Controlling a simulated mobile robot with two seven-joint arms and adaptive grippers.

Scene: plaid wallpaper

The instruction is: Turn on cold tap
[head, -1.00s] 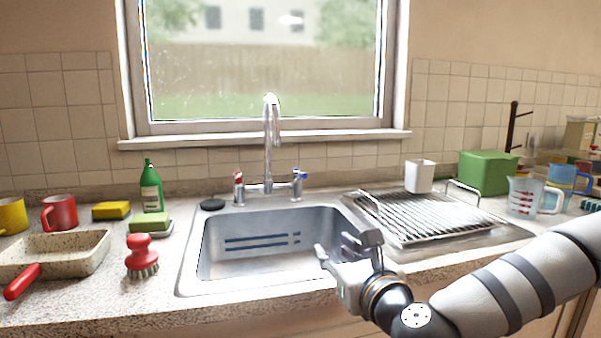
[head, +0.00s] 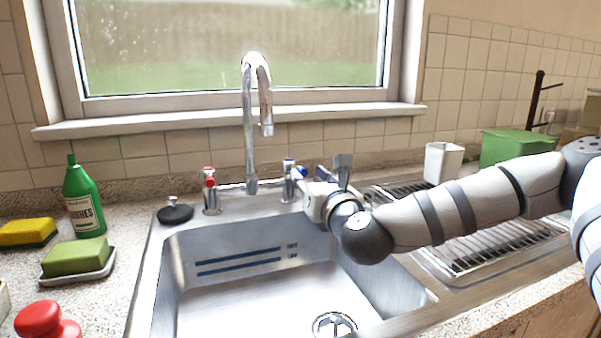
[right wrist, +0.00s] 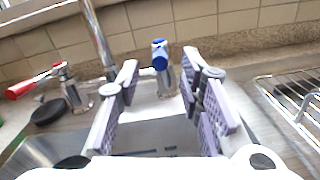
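The cold tap (head: 289,180), a chrome post with a blue-marked handle, stands right of the tall curved faucet (head: 250,125) at the sink's back edge. My right gripper (head: 318,176) is just right of the cold tap in the head view. In the right wrist view the blue-capped cold tap (right wrist: 161,58) appears between the two spread fingers, near their tips. I cannot tell whether a finger touches it. The right gripper is open and holds nothing. The red-marked hot tap (head: 210,188) is left of the faucet. No water shows under the spout. My left gripper is out of view.
The metal sink basin (head: 230,290) lies below and is empty. A black plug (head: 175,214), a green bottle (head: 83,203) and sponges are on the left. A drying rack (head: 480,248) and a white cup (head: 443,162) are on the right. The window sill (head: 180,121) is behind.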

